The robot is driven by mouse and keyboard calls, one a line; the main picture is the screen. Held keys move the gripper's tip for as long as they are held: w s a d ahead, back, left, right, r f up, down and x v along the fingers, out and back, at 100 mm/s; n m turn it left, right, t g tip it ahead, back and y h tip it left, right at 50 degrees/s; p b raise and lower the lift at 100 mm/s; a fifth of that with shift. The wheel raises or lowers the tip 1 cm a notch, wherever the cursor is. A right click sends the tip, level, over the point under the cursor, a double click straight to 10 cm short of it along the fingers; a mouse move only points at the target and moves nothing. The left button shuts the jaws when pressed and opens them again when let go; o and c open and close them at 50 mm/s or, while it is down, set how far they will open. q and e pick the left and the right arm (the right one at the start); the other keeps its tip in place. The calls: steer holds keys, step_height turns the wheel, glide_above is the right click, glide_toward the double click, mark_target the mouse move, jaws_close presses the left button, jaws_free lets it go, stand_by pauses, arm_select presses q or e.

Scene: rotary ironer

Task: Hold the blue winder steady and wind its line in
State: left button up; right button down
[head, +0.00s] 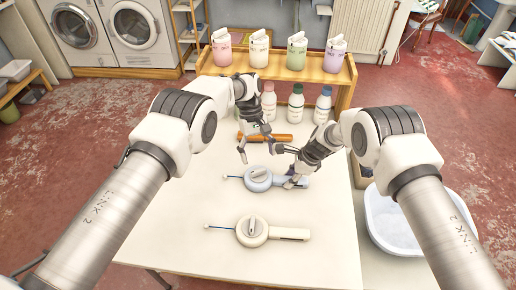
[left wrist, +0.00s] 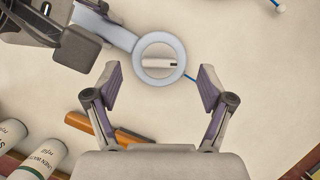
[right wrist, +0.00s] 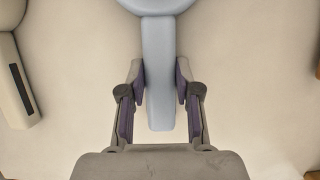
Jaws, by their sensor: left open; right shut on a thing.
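The blue winder (head: 257,180) lies on the white table, with a round drum at the left and a flat handle (right wrist: 159,100) at the right. A short dark blue line runs from the drum to a pale bead (head: 225,177). In the left wrist view, the drum (left wrist: 179,50) has a light knob (left wrist: 160,64) at its centre. My right gripper (right wrist: 160,72) is shut on the handle, one finger on each side. My left gripper (left wrist: 160,75) is open and empty, its fingertips apart on either side of the near edge of the drum.
A cream winder (head: 252,231) lies nearer on the table and an orange one (head: 268,138) lies farther back. Several bottles (head: 295,103) stand behind it, below a wooden shelf (head: 275,70) with several pastel containers. A white basin (head: 393,222) is at the right.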

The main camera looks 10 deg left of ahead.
arm_select(q)
step_height(320, 180, up, 3)
steer(key=shift+f, duration=0.2)
